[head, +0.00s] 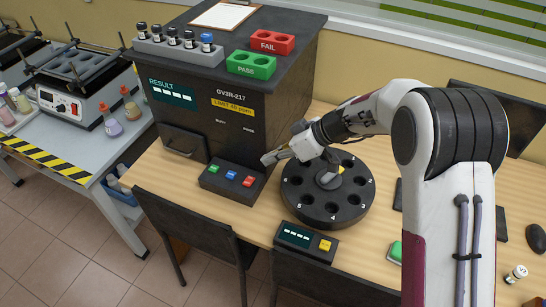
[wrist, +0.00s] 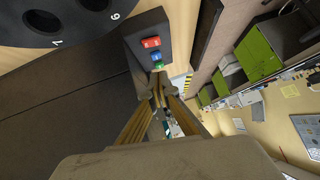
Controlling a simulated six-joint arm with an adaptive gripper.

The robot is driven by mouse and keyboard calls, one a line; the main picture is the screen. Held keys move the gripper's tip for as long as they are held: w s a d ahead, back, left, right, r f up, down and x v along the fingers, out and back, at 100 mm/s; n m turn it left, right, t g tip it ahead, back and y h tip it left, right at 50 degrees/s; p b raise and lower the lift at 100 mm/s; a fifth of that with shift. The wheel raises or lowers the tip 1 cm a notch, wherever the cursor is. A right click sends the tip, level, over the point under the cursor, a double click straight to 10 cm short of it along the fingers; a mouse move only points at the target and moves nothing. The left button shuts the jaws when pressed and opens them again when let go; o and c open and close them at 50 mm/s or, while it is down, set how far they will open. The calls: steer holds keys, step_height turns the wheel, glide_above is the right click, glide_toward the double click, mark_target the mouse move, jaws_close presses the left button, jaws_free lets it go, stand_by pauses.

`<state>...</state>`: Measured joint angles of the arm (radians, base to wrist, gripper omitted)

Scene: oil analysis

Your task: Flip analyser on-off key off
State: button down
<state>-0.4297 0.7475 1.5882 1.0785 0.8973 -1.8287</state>
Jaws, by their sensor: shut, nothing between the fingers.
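The analyser (head: 222,139) is a dark box with a RESULT display (head: 173,94) and a yellow label on its front. A low key panel (head: 219,189) in front of it carries a green key (head: 214,169), a blue key (head: 231,175) and a red key (head: 248,181). I cannot tell which of these, if any, is the on-off key. My gripper (head: 267,159) is shut and empty, close to the analyser's front, above the panel's right end. In the wrist view, its fingertips (wrist: 160,80) lie just below the green key (wrist: 160,66); contact cannot be told.
A black carousel (head: 327,205) with numbered holes stands right of the panel. A small display box with a yellow key (head: 305,240) sits at the table's front edge. Red FAIL (head: 272,42) and green PASS (head: 251,65) racks and a vial rack (head: 178,50) stand on the analyser.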

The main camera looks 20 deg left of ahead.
glide_above(245, 182)
steer(key=w+d, duration=0.1)
steer(key=d, duration=0.2)
step_height(245, 182, down, 5)
steer(key=shift+a, duration=0.15)
steer(key=f, duration=0.2)
steer(key=shift+s+a+f, duration=0.15)
steer(key=shift+a+f, duration=0.05)
steer(key=shift+f, duration=0.2)
steer(key=shift+s+f, duration=0.1)
steer(key=shift+f, duration=0.7)
steer(key=shift+s, duration=0.1)
steer(key=shift+s+f+t, duration=0.15)
steer(key=shift+f+t, duration=0.2)
steer(key=shift+t, duration=0.05)
